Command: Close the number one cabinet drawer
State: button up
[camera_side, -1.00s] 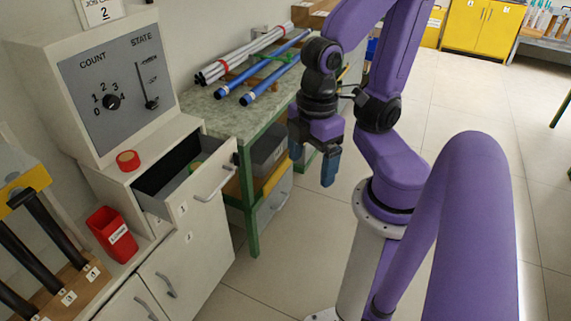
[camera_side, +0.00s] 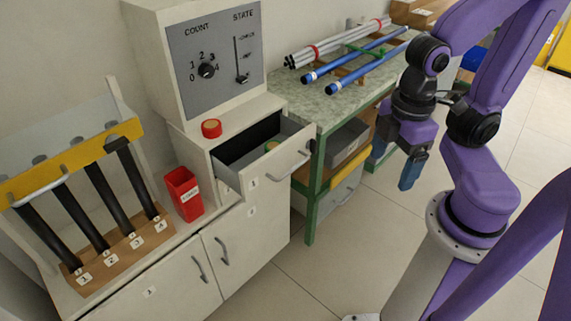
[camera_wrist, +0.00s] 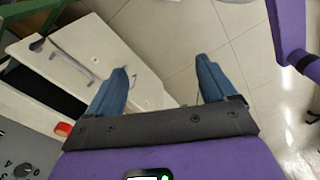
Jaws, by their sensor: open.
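The number one drawer (camera_side: 277,176) is pulled out of the white cabinet (camera_side: 243,244), with its dark inside showing. It has a grey bar handle (camera_side: 291,166) and a label "1" on its front.
A red bin (camera_side: 184,194) and a rack of black rods (camera_side: 95,205) stand left. A green-framed bench (camera_side: 310,190) with rods stands right of the drawer. The floor in front is clear.

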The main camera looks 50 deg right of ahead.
jog(key=shift+w+a+f, duration=0.1)
jog(key=shift+w, duration=0.05)
jog(key=c, duration=0.5)
jog(key=shift+t, duration=0.4)
jog(key=w, duration=0.1)
jog(key=w+f, duration=0.1)
jog(key=w+a, duration=0.1)
jog(key=shift+w+f, duration=0.25)
jog(key=shift+w, duration=0.15)
grip_shut()
jog(key=n+t+y, duration=0.4)
jog(key=t, duration=0.1)
send_near(259, 185)
jog(key=shift+x, duration=2.3)
